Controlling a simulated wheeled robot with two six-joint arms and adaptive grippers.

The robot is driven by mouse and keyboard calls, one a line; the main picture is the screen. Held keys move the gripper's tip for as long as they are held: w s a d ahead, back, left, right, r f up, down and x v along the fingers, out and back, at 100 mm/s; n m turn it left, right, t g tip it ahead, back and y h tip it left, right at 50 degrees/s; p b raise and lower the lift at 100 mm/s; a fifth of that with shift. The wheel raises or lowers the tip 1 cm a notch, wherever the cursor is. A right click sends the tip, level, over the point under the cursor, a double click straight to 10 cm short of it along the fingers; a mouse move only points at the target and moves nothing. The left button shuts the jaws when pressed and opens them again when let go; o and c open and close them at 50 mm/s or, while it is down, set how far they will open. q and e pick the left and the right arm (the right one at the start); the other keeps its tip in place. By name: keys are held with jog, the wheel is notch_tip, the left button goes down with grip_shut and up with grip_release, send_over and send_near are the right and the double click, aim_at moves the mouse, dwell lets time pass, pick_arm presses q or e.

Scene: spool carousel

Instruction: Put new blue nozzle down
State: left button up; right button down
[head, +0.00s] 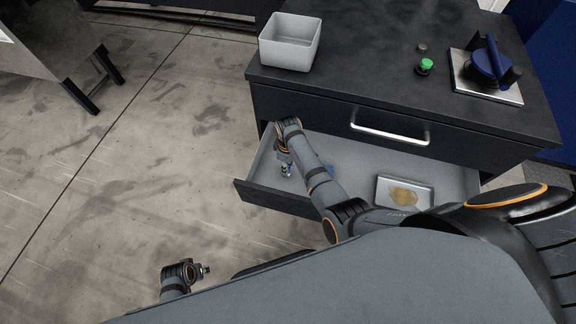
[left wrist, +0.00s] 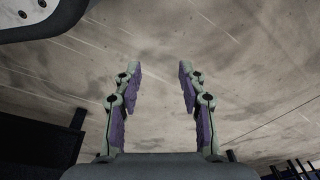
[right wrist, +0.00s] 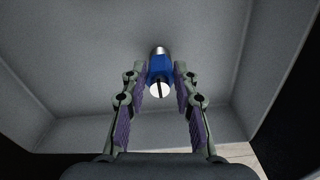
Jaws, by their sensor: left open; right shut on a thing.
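A blue nozzle (right wrist: 160,70) with a silver end and a white end is held between the fingertips of my right gripper (right wrist: 161,88). My right gripper (head: 287,170) reaches into the left part of the open grey drawer (head: 350,157). The nozzle is mostly hidden in the head view. The drawer floor and walls surround it in the right wrist view; I cannot tell whether it touches the floor. My left gripper (left wrist: 160,85) is open and empty above the bare concrete floor. It also shows low in the head view (head: 206,270).
A small blue item (head: 329,168) and a white tray (head: 380,194) with a gold piece lie in the drawer. On the black cabinet top (head: 370,60) are a grey bin (head: 290,57), a green-capped item (head: 426,66) and a blue device (head: 488,67) on a metal plate.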

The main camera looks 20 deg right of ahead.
jog(key=c, duration=1)
grip_release()
jog(key=shift+f, duration=0.1)
pick_arm(q)
jog(key=shift+r, duration=0.1)
pick_arm(e)
jog(key=shift+r, duration=0.25)
notch_tip(320, 180, up, 4)
jog(key=shift+r+p, duration=0.1)
jog(key=shift+p, duration=1)
pick_arm(q)
jog(key=s+a+f+p, duration=0.1)
jog(key=s+f+p, duration=0.1)
jog(key=s+f, duration=0.3)
jog(key=shift+s+a+f, duration=0.15)
jog(key=shift+s+a, duration=0.25)
jog(key=shift+s, duration=0.75)
pick_arm(e)
notch_tip(320, 180, up, 8)
jog(key=shift+f, duration=0.15)
jog(key=shift+f, duration=0.1)
